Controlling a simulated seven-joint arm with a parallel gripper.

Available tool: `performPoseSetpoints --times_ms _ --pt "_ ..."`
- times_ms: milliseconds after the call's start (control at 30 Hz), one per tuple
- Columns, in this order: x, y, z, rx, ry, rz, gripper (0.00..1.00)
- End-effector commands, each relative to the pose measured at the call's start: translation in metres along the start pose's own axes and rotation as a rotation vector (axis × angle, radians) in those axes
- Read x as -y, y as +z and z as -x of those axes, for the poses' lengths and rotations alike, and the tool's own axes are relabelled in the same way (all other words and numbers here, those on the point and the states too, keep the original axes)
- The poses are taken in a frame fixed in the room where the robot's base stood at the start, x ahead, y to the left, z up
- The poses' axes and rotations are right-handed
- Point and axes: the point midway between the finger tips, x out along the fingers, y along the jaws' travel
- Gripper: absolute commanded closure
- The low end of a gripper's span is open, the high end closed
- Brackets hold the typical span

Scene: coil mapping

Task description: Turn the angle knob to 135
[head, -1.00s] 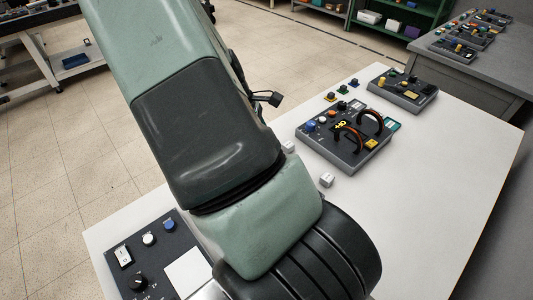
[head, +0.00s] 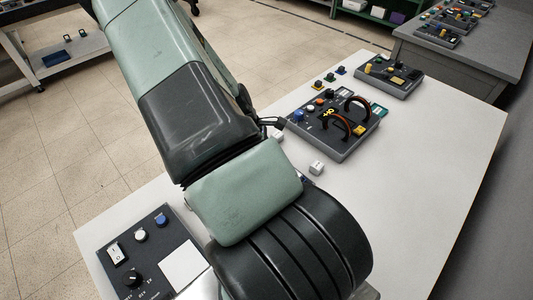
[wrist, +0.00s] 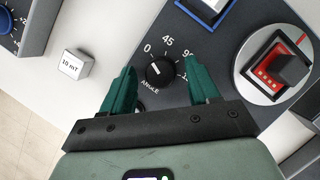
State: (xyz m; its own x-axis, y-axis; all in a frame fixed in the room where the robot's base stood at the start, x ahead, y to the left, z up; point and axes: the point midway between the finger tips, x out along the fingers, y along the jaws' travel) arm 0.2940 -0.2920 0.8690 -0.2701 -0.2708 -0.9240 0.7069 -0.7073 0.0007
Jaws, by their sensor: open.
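The angle knob (wrist: 160,72) is a round black knob on a dark panel in the wrist view, with "ANGLE" printed beside it. Marks 0, 45 and 90 show around it. The mark after 90 is partly hidden by the right finger. A small white pointer line on the knob seems to face the 0 side. My gripper (wrist: 161,69) is open, its teal fingers on either side of the knob with gaps visible. Whether the fingertips are level with it I cannot tell. In the head view my arm hides the gripper.
A white "10 mT" block (wrist: 77,65) lies left of the panel. In the head view, a coil panel (head: 335,125) stands mid-table and a control panel (head: 150,255) at lower left. Table at right is clear.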

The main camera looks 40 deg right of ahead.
Motion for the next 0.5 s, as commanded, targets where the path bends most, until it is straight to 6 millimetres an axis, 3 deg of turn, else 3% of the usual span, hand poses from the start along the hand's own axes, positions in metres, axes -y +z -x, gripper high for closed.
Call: performPoseSetpoints --times_ms 133,500 --pt "0.0000 -0.0001 0.0002 0.000 0.000 0.000 0.40" --pt "0.0001 -0.0001 0.0004 0.000 0.000 0.001 0.96"
